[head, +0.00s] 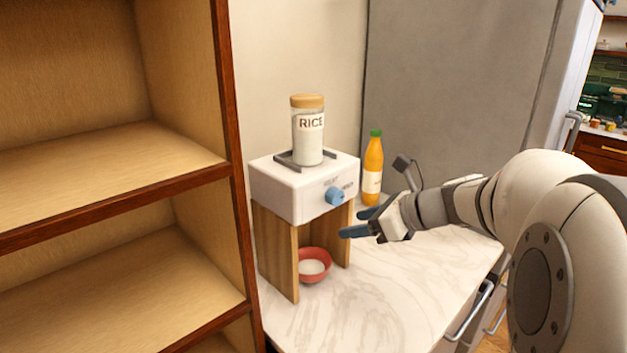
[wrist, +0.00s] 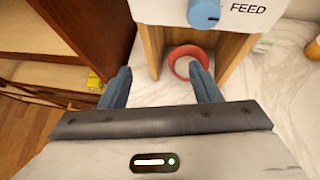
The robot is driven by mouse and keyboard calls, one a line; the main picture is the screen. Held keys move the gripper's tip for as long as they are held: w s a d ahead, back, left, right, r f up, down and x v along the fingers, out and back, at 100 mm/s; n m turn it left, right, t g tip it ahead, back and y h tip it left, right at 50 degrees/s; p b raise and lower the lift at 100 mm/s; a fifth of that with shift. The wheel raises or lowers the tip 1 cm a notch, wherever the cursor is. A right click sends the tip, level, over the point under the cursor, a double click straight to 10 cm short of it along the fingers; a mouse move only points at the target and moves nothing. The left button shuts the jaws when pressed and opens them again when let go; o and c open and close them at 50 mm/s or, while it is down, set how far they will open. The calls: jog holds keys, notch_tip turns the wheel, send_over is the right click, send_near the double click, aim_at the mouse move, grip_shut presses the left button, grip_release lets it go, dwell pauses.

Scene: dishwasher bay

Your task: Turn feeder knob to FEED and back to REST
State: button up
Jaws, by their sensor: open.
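The feeder is a white box (head: 285,193) on wooden legs, standing on the marble counter. Its blue knob (head: 335,196) is on the front face, with small lettering around it. In the wrist view the knob (wrist: 204,13) is at the top, with the word FEED to its right; its pointer direction is hard to tell. A jar labelled RICE (head: 308,132) stands on top of the feeder. A red bowl (head: 316,264) with white contents sits beneath. My gripper (head: 354,222) is open and empty, in front of the feeder and a little below the knob, not touching it.
An orange bottle with a green cap (head: 373,170) stands right of the feeder, behind my gripper. A wooden shelf unit (head: 233,205) rises close on the left. A grey panel (head: 450,90) stands behind. The counter (head: 400,270) in front is clear.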

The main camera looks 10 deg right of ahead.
aim_at(339, 197)
jog(key=w+d+r+m+t, duration=0.2)
jog(key=w+d+r+m, duration=0.1)
jog(key=w+r+m, duration=0.1)
jog(key=p+x, duration=0.1)
jog(key=x, duration=0.6)
jog(key=shift+a+f, duration=0.1)
jog(key=shift+c, duration=0.4)
jog(key=c, duration=0.9)
